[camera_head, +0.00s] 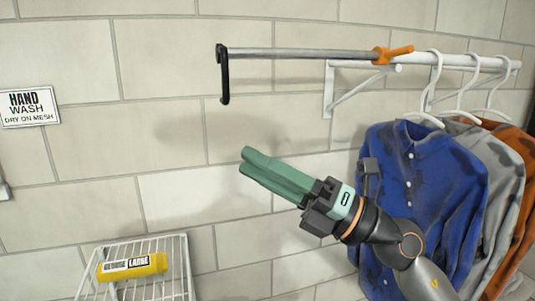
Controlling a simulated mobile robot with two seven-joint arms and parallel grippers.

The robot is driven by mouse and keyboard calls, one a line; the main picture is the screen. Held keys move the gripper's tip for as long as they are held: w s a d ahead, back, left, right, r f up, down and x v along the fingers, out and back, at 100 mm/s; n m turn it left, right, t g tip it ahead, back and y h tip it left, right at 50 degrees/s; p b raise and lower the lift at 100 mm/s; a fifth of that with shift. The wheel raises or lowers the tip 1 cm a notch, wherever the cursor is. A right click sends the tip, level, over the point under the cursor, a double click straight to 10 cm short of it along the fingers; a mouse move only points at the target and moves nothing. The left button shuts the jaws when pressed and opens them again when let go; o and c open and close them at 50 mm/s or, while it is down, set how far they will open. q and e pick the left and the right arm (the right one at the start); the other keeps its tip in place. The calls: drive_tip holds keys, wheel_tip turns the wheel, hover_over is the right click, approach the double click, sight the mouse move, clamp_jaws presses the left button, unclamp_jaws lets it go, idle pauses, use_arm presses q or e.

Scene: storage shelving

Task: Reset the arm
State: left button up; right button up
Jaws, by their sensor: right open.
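My right arm comes in from the lower right, in front of the blue shirt. Its gripper (245,162) has long green fingers pointing up and left, in front of the tiled wall. The fingers look close together from this angle, and I see nothing held between them. The gripper is open. It is below the metal rod and left of the hanging shirts. My left gripper is not in view.
A metal rod (300,54) with a black hooked end and orange handle is level with a white wall rail (460,61). Blue (425,175), grey and orange shirts hang at right. A wire rack (180,265) holds a yellow item (132,267). A sign (30,106) is at left.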

drive_tip(key=w+d+f+m+t+h, duration=0.1)
drive_tip(key=d+f+m+t+h, duration=0.35)
drive_tip(key=f+m, duration=0.55)
drive_tip(key=w+d+f+m+t+h, duration=0.1)
drive_tip(key=d+f+m+t+h, duration=0.4)
drive_tip(key=f+m, duration=0.5)
drive_tip(key=w+d+f+m+t+h, duration=0.1)
drive_tip(key=d+f+m+t+h, duration=0.2)
drive_tip(key=f+m+h, duration=0.6)
drive_tip(key=s+d+f+m+g, duration=0.1)
drive_tip(key=s+f+m+g, duration=0.35)
drive_tip(key=s+f, duration=0.7)
drive_tip(key=s+d+f+m+g, duration=0.1)
drive_tip(key=s+f+m+g, duration=0.55)
drive_tip(key=f, duration=0.85)
use_arm(q)
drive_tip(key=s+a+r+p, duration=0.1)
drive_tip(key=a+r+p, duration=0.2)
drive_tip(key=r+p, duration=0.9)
drive_tip(key=p, duration=0.4)
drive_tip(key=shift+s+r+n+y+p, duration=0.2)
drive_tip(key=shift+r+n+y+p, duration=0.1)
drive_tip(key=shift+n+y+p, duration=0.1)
use_arm(e)
drive_tip(key=s+d+r+n+t+h, duration=0.1)
drive_tip(key=s+d+r, duration=0.1)
drive_tip(key=r, duration=1.1)
drive_tip(key=shift+s+d+n+t, duration=0.25)
drive_tip(key=shift+d+n+t, duration=0.1)
drive_tip(key=shift+d, duration=0.25)
